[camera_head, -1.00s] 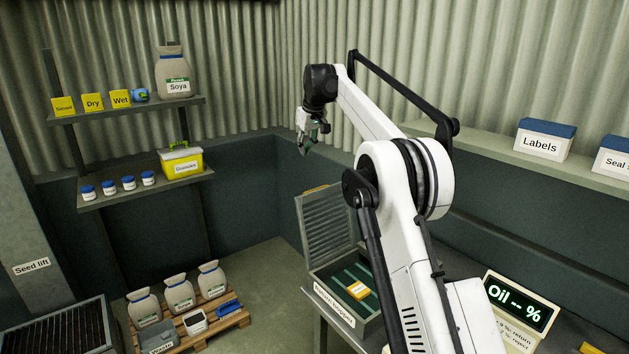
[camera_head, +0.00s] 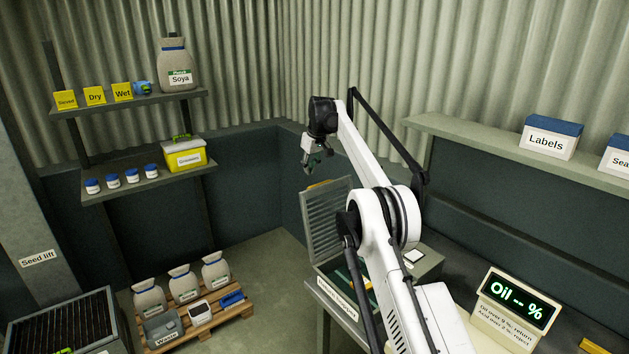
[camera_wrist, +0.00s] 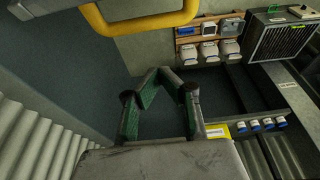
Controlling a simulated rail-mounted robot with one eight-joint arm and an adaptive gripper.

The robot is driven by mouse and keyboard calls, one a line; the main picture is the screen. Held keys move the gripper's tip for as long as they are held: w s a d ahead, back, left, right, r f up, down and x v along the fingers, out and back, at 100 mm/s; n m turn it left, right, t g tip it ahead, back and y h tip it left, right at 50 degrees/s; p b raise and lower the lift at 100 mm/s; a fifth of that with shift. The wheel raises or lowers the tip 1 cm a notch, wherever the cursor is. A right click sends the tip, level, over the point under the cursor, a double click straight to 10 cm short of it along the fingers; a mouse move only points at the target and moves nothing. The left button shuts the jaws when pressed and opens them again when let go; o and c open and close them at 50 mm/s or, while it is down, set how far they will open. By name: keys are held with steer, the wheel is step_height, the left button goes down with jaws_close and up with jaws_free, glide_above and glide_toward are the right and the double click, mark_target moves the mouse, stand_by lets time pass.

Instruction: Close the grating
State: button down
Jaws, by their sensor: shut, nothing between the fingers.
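The grating (camera_head: 326,217) is a grey slatted panel standing raised, near upright, at the back left of the box labelled as a hopper (camera_head: 338,299). A yellow piece (camera_head: 318,186) shows at its top edge. In the wrist view a yellow bar handle (camera_wrist: 140,22) crosses the top, apart from the fingers; it is probably the same piece. My gripper (camera_head: 314,165) hangs above the grating's top edge, apart from it in the picture. In the wrist view its green-padded fingers (camera_wrist: 160,74) are shut with nothing between them. My arm hides much of the hopper's inside.
An oil display (camera_head: 515,299) stands on the bench at right, and a grey box (camera_head: 418,260) behind my arm. Shelves with a soya sack (camera_head: 176,66) and jars are at left. A pallet (camera_head: 205,322) with sacks lies on the floor. The air around my gripper is clear.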

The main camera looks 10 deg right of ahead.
steer(key=shift+s+d+f+p, duration=0.35)
steer(key=shift+s+f, duration=0.35)
steer(key=shift+f, duration=0.15)
steer(key=shift+s+d+f+p, duration=0.2)
steer(key=shift+s+d+f, duration=0.1)
steer(key=shift+s+f, duration=0.45)
steer(key=shift+w+f, duration=0.1)
